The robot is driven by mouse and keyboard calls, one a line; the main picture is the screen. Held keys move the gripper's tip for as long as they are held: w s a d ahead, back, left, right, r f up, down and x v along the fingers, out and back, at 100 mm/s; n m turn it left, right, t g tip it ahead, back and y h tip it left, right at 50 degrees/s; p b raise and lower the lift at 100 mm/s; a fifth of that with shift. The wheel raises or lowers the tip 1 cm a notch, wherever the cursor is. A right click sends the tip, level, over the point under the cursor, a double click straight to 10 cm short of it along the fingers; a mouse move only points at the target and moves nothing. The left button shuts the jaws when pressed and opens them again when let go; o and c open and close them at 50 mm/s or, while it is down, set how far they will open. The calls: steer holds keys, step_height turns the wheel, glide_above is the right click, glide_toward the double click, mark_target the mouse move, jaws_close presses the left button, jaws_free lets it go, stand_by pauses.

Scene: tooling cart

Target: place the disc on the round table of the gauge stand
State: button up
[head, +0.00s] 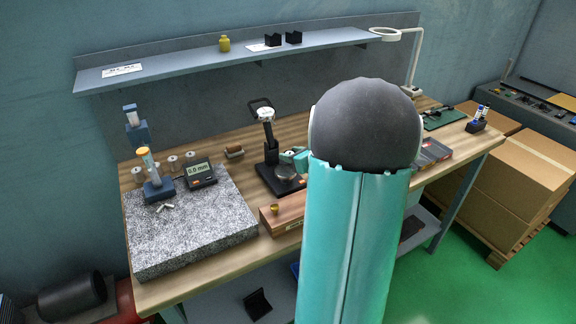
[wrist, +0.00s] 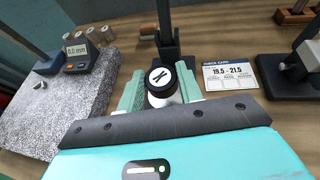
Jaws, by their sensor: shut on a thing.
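My gripper (wrist: 160,84) is shut on the disc (wrist: 160,77), a dark round piece with a pale, X-marked top, seen between the two teal fingers in the wrist view. In the head view my gripper (head: 297,158) is over the front of the gauge stand (head: 270,153), and I cannot make out the disc there. The stand has a black post, a pale dial at the top and a black base. Its grey round table (head: 286,173) shows just below the gripper. In the wrist view the post stands behind the disc; I cannot tell whether disc and table touch.
A granite slab (head: 190,225) with a digital readout (head: 200,173) lies to the left. A wooden block (head: 283,214) is at the front edge. The wrist view shows a check card (wrist: 230,76) and another black stand (wrist: 290,77) on the right. My arm hides much of the bench.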

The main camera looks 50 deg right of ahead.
mark_target(288, 172)
steer(key=shift+w+f, duration=0.6)
steer(key=shift+f, duration=0.15)
steer(key=shift+w+f, duration=0.15)
steer(key=shift+f, duration=0.75)
steer(key=shift+w+f, duration=0.1)
steer(key=shift+f, duration=0.75)
steer(key=shift+f, duration=0.15)
steer(key=o, duration=1.1)
